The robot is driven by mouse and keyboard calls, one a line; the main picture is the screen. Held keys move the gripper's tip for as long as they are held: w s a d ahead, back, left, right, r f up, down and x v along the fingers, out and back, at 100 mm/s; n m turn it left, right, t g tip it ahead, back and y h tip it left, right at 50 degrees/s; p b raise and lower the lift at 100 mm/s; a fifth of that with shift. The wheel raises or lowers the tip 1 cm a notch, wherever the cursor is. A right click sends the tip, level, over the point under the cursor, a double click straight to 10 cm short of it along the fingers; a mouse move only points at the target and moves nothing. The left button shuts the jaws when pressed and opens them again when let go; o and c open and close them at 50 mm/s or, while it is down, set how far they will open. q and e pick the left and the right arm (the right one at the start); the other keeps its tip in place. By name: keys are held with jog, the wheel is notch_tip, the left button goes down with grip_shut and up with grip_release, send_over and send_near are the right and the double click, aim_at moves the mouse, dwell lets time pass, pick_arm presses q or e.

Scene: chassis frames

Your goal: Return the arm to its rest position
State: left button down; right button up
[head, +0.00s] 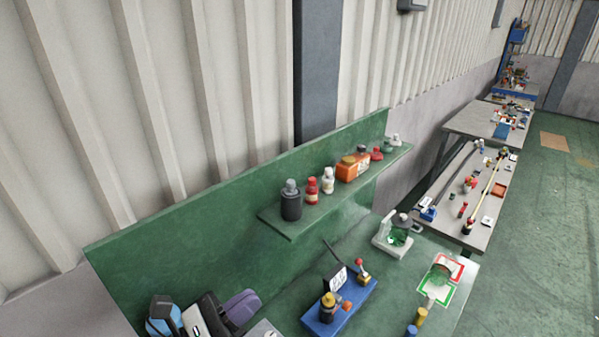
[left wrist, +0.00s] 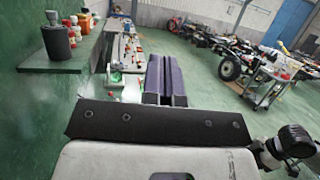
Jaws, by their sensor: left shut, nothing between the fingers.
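My left gripper (head: 242,303) is at the bottom left of the head view, close to the green bench and its back panel. Its black body and purple fingers show there, partly cut off by the lower edge. In the left wrist view the purple fingers of the left gripper (left wrist: 166,75) lie side by side, shut, with nothing between them. They point along the bench, with the shelf on the left. My right gripper is in neither view.
A green shelf (head: 290,222) carries bottles and an orange box (head: 352,167). On the bench below are a blue fixture (head: 335,312), a white stand (head: 392,240) and a red-and-green marked sheet (head: 440,279). Green floor (head: 540,230) lies open at right; a wheeled cart (left wrist: 270,92) stands there.

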pick_arm(q)
jog(key=a+r+n+t+y, duration=0.5)
jog(key=n+t, duration=0.2)
jog(key=n, duration=0.4)
jog(key=a+r+n+t+y, duration=0.55)
jog(key=n+t, duration=0.25)
jog(key=n, duration=0.3)
jog(key=w+a+f+n+g+y, duration=0.1)
jog(key=a+f+n+g+y, duration=0.25)
jog(key=n+y, duration=0.45)
jog(key=a+f+n+g+y, duration=0.2)
jog(key=a+n+g+y, duration=0.15)
jog(key=n+y, duration=0.5)
jog(key=s+d+f+n+g+h+p, duration=0.1)
jog(key=s+f+n+g+h, duration=0.25)
jog(key=f, duration=0.65)
jog(key=s+d+f+n+g+h+p, duration=0.1)
jog(key=s+f+g+h+p, duration=0.2)
jog(key=f+g, duration=0.5)
jog(key=s+d+f+g+h+p, duration=0.1)
jog(key=s+f+g, duration=0.1)
jog(key=s+f, duration=0.5)
jog(key=s+d+f+n+g+h+p, duration=0.1)
jog(key=s+f, duration=0.5)
jog(key=s, duration=0.8)
jog(key=shift+d+f+n+g+h, duration=0.35)
jog(key=shift+g+h, duration=0.3)
jog(key=shift+g, duration=0.6)
